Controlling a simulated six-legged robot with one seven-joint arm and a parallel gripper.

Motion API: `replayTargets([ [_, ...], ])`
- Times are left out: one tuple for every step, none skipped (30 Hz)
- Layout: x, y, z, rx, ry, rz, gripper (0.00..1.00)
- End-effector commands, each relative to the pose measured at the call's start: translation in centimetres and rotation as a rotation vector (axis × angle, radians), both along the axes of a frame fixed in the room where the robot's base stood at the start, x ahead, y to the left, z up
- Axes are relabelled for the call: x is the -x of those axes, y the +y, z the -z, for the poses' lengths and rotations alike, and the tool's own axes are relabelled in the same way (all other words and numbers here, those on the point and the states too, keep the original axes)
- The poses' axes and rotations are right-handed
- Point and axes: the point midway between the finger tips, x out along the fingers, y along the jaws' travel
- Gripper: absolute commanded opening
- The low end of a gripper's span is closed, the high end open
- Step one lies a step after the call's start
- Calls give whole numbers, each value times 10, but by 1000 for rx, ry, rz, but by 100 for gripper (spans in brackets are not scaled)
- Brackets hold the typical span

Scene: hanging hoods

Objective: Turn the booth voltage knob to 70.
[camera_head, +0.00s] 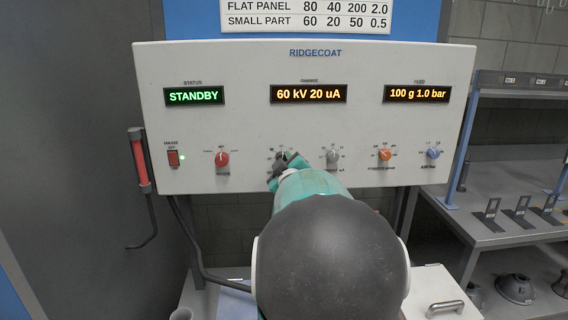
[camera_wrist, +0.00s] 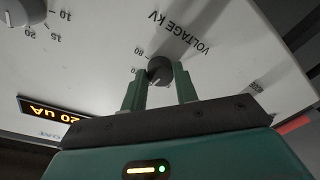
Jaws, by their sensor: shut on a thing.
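The voltage knob (camera_wrist: 160,70) is a dark knob on the pale panel, beside the printed label VOLTAGE KV in the wrist view. My gripper (camera_wrist: 160,84) has its two green fingers on either side of the knob and is shut on it. In the head view my gripper (camera_head: 287,168) is at the panel's lower middle and hides most of the knob. The charge display (camera_head: 308,94) reads 60 kV 20 uA. The knob's exact pointer position is hard to tell.
The Ridgecoat panel (camera_head: 240,60) also carries a red knob (camera_head: 222,158), a grey knob (camera_head: 333,156), an orange knob (camera_head: 385,154) and a blue knob (camera_head: 433,153). The status display (camera_head: 194,96) reads STANDBY. A red-handled tool (camera_head: 140,162) hangs at the left edge.

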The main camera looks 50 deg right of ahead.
Motion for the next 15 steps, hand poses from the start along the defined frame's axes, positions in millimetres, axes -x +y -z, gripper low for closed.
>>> replayTargets([
  [0, 0, 1, -26, -28, 0, 7],
  [0, 1, 1, -43, -46, 0, 7],
  [-1, 1, 1, -66, -73, -2, 7],
  [0, 1, 1, -83, -93, -1, 7],
  [0, 1, 1, -101, -114, -1, 7],
  [-1, 1, 1, -126, -142, -1, 7],
  [-1, 1, 1, -145, -163, -1, 7],
  [-1, 1, 1, -162, -183, 0, 7],
  [-1, 1, 2, -186, -210, -1, 7],
  [-1, 1, 2, -203, -229, -1, 7],
  [-1, 1, 2, -221, -249, -2, 7],
  [-1, 1, 2, -243, -274, 0, 7],
  [-1, 1, 2, -259, -293, 0, 7],
  [-1, 1, 2, -275, -312, -1, 7],
  [-1, 1, 2, -295, -335, -1, 7],
])
